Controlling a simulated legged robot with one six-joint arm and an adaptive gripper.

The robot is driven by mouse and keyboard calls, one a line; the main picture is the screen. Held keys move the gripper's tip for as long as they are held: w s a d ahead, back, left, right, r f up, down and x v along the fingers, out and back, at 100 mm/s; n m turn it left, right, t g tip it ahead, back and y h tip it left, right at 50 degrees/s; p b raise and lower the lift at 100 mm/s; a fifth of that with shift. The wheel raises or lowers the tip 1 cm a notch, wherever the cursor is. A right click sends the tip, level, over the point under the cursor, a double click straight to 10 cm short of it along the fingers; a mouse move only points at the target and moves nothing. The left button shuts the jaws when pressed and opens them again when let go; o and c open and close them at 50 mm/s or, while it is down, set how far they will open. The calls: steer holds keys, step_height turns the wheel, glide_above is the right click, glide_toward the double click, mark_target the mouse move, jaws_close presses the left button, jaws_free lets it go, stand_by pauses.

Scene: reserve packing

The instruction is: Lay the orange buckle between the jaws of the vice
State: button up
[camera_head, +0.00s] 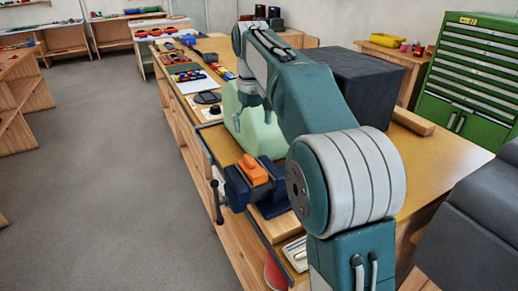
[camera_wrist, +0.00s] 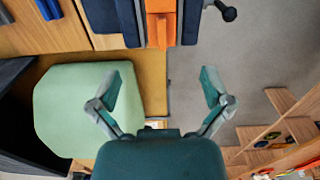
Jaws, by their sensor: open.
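The orange buckle (camera_head: 253,170) sits at the top of the dark blue vice (camera_head: 238,189) near the bench's front edge. In the wrist view the buckle (camera_wrist: 161,28) lies between the two grey-faced jaws of the vice (camera_wrist: 191,22), with part cut off by the top edge. How deep it sits is hard to tell. My gripper (camera_head: 252,112) is above the bench beyond the vice, in front of the pale green block. In the wrist view my gripper (camera_wrist: 162,82) is open and empty, its fingers wide apart and clear of the buckle.
The pale green block (camera_head: 262,137) stands on the bench behind the vice, close to my gripper. A large dark box (camera_head: 350,82) is to its right. The vice handle (camera_head: 218,203) sticks out over the front edge. Tools and trays lie farther along the bench. The floor at left is clear.

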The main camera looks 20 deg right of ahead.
steer(key=s+m+t, duration=0.1)
steer(key=s+t, duration=0.2)
steer(key=s, duration=1.2)
steer(key=s+f+m+t, duration=0.1)
steer(key=s+f+t, duration=0.1)
steer(key=s+f, duration=0.8)
steer(key=s, duration=0.4)
steer(key=shift+f+t, duration=0.15)
steer(key=shift+t, duration=0.15)
